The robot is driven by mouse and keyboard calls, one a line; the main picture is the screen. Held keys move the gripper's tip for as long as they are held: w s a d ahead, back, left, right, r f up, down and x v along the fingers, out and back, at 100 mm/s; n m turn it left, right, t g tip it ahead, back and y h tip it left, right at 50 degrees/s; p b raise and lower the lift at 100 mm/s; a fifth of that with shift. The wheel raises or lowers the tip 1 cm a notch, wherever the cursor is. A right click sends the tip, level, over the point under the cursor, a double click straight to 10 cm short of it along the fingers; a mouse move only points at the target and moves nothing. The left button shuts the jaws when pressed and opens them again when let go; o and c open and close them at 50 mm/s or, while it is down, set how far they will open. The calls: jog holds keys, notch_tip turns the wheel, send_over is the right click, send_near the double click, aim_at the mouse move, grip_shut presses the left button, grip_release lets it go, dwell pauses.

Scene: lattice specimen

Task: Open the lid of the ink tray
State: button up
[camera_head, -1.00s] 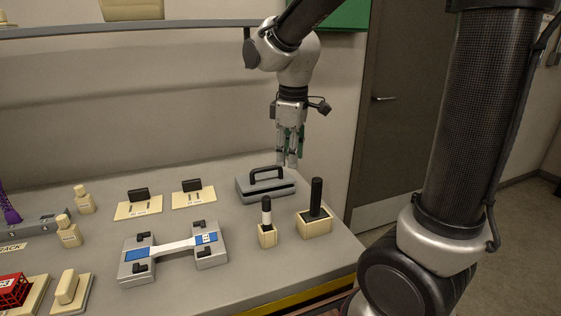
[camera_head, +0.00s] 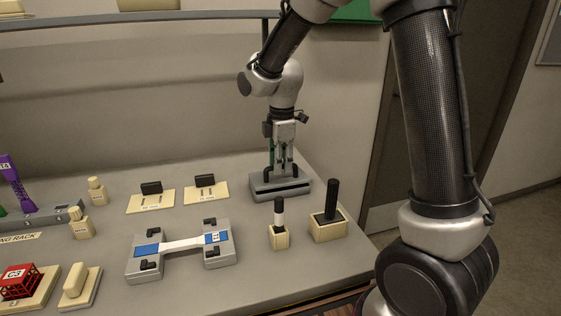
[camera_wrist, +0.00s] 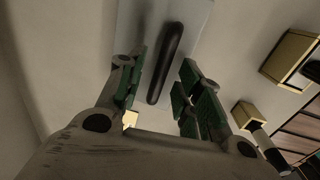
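The ink tray (camera_head: 282,189) is a flat grey box near the back right of the table. Its lid looks closed, with a black bar handle (camera_wrist: 166,62) on top. My gripper (camera_head: 281,168) points down right over the tray at the handle. In the wrist view my gripper (camera_wrist: 160,85) is open, with green-padded fingers on either side of the handle and gaps between pads and handle. In the head view the fingers hide the middle of the handle. I cannot tell exactly how far down the fingertips reach.
Two wooden blocks, one with a white-and-black stick (camera_head: 279,236) and one with a black stick (camera_head: 328,224), stand in front of the tray. Two cream plates with black blocks (camera_head: 206,190) lie left of it. A grey fixture (camera_head: 207,250) holds a white-and-blue specimen.

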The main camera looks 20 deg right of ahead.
grip_shut()
dwell(0.3)
